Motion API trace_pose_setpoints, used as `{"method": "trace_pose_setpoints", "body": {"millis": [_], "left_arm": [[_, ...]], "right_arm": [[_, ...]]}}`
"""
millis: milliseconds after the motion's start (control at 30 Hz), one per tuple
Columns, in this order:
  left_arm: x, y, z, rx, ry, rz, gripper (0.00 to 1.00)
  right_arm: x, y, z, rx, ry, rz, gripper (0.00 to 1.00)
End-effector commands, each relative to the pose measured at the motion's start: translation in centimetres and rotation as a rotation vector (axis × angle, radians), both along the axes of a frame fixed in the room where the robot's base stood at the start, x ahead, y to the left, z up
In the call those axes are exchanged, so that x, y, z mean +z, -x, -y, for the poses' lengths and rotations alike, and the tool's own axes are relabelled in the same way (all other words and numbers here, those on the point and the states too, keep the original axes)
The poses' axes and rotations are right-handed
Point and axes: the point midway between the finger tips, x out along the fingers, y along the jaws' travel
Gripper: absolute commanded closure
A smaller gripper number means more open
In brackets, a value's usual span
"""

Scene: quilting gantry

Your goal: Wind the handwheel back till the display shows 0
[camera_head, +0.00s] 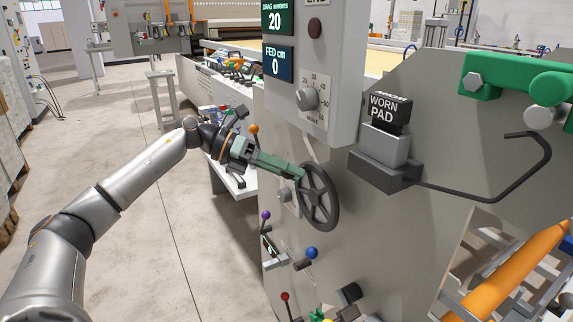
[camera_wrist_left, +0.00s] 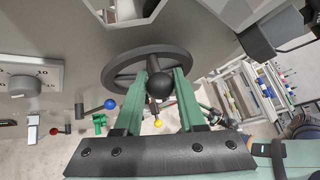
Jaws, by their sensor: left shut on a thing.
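The dark handwheel (camera_head: 319,197) stands on the side of the grey machine panel. It also shows in the left wrist view (camera_wrist_left: 150,51). My left gripper (camera_head: 299,173) reaches in from the left to the wheel's upper left rim. In the left wrist view its green fingers (camera_wrist_left: 160,80) are shut on the wheel's black ball-ended handle (camera_wrist_left: 159,85), one finger on each side. The blue display (camera_head: 278,62) above reads "FED cm 0". The green display (camera_head: 278,18) over it reads "DRAG newtons 20". My right gripper is in neither view.
A dial knob (camera_head: 307,98) sits on the control box above the wheel. A block marked "WORN PAD" (camera_head: 389,108) is to the right. Blue-, purple- and red-tipped levers, including the blue one (camera_head: 312,252), stick out below the wheel. The floor (camera_head: 130,120) at left is clear.

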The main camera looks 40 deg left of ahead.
Motion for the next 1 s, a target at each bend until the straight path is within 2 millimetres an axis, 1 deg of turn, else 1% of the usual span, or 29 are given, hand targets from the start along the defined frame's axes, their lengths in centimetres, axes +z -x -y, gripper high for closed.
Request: {"method": "trace_pose_setpoints", "body": {"millis": [33,100,167,400,600,800,1000], "left_arm": [[0.6,0.1,0.2,-0.003,-0.039,0.016,1.0],[0.7,0.2,0.4,-0.003,-0.094,0.04,1.0],[0.8,0.3,0.6,-0.004,-0.141,0.059,1.0],[1.0,0.7,1.5,-0.005,-0.315,0.13,1.0],[1.0,0.9,2.2,-0.004,-0.417,0.173,1.0],[0.9,1.1,2.6,-0.004,-0.475,0.196,1.0],[0.8,1.1,2.7,-0.003,-0.496,0.203,1.0]], "right_arm": [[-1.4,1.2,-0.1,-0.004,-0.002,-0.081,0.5],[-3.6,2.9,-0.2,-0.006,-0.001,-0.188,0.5],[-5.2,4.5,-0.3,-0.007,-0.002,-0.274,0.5],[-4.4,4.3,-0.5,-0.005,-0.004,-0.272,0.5],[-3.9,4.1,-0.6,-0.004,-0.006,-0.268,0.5],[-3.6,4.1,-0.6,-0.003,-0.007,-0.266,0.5],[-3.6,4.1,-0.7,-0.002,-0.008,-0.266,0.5]]}}
